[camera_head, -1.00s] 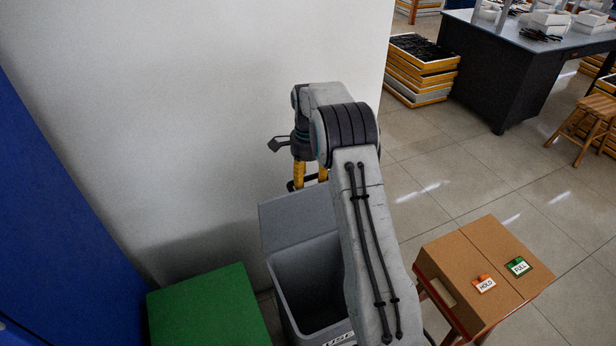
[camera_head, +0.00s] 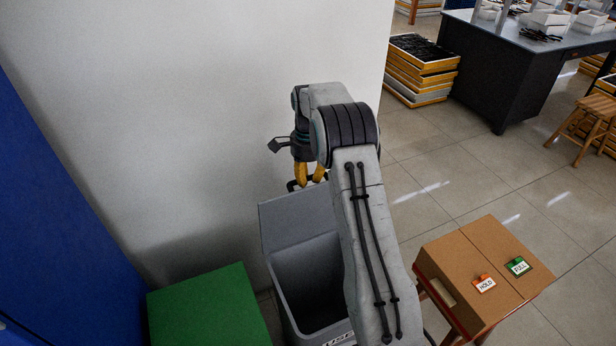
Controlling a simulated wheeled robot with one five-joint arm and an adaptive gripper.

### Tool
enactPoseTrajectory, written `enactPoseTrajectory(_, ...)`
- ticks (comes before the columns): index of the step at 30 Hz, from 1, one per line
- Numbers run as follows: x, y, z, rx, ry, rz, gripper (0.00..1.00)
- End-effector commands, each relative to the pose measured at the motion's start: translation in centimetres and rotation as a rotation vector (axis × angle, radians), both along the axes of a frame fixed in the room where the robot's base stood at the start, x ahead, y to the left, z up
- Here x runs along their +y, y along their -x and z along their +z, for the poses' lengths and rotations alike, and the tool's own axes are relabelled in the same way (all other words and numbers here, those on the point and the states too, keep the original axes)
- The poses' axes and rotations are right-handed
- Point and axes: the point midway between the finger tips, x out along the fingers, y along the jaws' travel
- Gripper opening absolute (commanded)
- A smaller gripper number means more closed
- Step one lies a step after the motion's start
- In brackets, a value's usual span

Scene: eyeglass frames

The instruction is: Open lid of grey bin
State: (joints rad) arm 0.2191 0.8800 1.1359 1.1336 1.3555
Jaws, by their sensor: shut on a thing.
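The grey bin (camera_head: 285,293) stands at the lower middle, beside the wall, and its dark inside shows. Its lid (camera_head: 295,218) is raised and tilted back at the far side of the opening. My gripper (camera_head: 308,183) is at the lid's upper edge, with its yellow fingers drawn in on that edge. The fingertips are partly hidden behind the lid, and my arm covers the right side of the bin and lid.
A green-topped box (camera_head: 205,308) stands left of the bin. A cardboard box (camera_head: 470,262) with HOLD and FULL tags sits on a stool at right. The white wall (camera_head: 180,110) is close behind. Open floor (camera_head: 450,180) lies to the right.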

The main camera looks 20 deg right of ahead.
Motion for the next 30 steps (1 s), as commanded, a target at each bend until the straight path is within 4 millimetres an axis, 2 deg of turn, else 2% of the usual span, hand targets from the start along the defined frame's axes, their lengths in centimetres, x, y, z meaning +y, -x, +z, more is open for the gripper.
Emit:
enactPoseTrajectory(15, 0.0, -0.2, -0.1, 0.005, -0.001, 0.000, 0.00)
enactPoseTrajectory(30, 0.0, -4.5, 0.0, 0.006, -0.001, 0.001, 0.00)
